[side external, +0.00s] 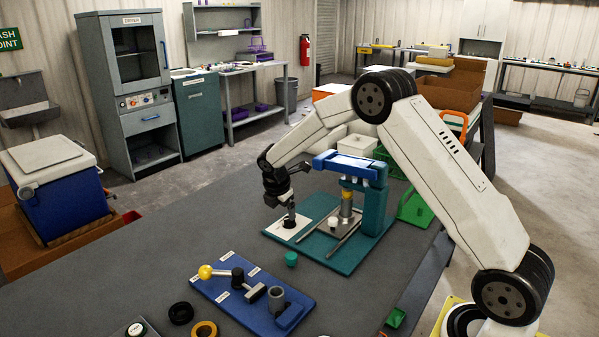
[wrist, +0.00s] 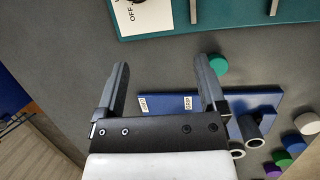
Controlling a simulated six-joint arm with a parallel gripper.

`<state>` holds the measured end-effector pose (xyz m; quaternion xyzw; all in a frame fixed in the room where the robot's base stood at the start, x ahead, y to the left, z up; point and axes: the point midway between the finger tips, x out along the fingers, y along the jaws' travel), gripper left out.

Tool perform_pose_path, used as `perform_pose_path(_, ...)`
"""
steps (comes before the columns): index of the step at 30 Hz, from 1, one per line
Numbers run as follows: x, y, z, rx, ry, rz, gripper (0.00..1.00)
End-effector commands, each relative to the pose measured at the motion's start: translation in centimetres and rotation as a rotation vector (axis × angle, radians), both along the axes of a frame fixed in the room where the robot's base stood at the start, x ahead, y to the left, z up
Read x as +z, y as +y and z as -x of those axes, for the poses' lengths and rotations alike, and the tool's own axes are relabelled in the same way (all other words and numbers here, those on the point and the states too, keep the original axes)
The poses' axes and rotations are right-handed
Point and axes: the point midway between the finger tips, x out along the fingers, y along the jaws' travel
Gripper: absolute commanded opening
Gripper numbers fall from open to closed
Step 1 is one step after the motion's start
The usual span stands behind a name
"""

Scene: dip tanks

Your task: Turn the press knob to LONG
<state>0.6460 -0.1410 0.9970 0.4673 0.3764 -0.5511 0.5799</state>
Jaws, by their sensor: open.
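The teal press (side external: 375,212) stands on the grey bench on a teal base. A white label plate (side external: 277,231) lies on the left end of that base, with a dark knob (side external: 289,223) on it. In the wrist view the label plate (wrist: 150,18) is at the top edge and part of its lettering reads OFF. My gripper (side external: 286,203) is just above the plate and beside or over the knob; contact cannot be told. In the wrist view my gripper (wrist: 163,76) is open, with nothing between its fingers. The knob's pointer and the LONG mark cannot be read.
A small teal cylinder (side external: 291,258) lies between the press base and a blue board (side external: 236,288) with a yellow-balled lever. Black (side external: 181,312) and yellow (side external: 204,329) rings lie at the front. The bench at left is clear.

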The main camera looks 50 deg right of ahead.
Motion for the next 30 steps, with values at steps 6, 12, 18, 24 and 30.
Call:
perform_pose_path(6,-1.7,-3.3,-2.6,0.206,0.097,0.086,0.90)
perform_pose_path(12,-2.3,-4.5,-3.4,0.291,0.141,0.120,0.90)
perform_pose_path(18,-2.3,-4.7,-3.5,0.303,0.147,0.125,0.90)
perform_pose_path(24,-2.9,-4.9,-3.5,0.301,0.147,0.124,0.90)
perform_pose_path(30,-4.6,-5.6,-3.6,0.300,0.148,0.123,0.90)
